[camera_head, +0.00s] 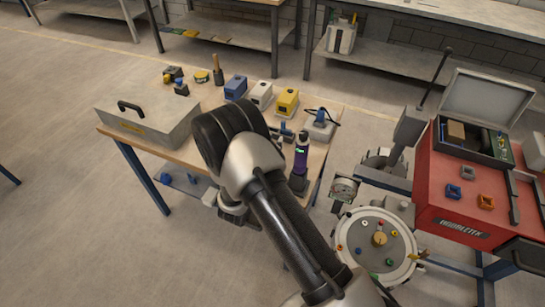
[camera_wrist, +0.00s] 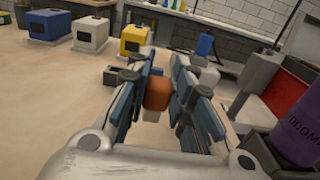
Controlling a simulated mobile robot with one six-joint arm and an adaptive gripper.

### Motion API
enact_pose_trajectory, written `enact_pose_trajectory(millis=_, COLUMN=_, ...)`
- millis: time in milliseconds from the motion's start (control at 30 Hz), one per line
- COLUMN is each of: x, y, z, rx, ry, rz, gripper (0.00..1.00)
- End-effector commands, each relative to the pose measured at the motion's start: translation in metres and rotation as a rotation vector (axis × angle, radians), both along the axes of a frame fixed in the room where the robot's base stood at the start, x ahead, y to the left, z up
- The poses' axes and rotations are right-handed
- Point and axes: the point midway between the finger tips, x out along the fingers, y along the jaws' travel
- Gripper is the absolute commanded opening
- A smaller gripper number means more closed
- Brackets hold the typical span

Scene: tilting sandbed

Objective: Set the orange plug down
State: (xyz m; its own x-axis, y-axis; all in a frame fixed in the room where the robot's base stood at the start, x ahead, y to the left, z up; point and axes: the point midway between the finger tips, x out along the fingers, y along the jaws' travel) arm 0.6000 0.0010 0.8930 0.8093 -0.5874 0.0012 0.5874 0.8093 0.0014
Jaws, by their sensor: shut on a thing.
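The orange plug (camera_wrist: 157,92) shows in the wrist view as a small orange block with a paler lower end. My gripper (camera_wrist: 158,88) is shut on it, with a blue-grey finger on each side. The wooden bench top (camera_wrist: 70,100) lies below and beyond the plug. I cannot tell whether the plug touches it. In the head view my arm covers much of the bench (camera_head: 213,101), and I cannot make out the held plug.
Blue (camera_head: 236,87), white (camera_head: 261,94) and yellow (camera_head: 286,102) boxes stand along the bench's back. A purple cylinder (camera_head: 301,157) stands close at right, also in the wrist view (camera_wrist: 299,128). A grey case (camera_head: 150,122) fills the left. The red cabinet (camera_head: 470,205) is farther right.

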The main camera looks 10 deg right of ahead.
Motion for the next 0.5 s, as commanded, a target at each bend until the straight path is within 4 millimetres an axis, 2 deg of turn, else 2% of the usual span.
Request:
enact_pose_trajectory(millis=267, x=0.0, y=0.0, z=-0.04, rx=-0.002, ry=0.002, rz=0.0, gripper=0.0)
enact_pose_trajectory(millis=500, x=0.0, y=0.0, z=-0.041, rx=-0.001, ry=0.001, rz=0.0, gripper=0.0)
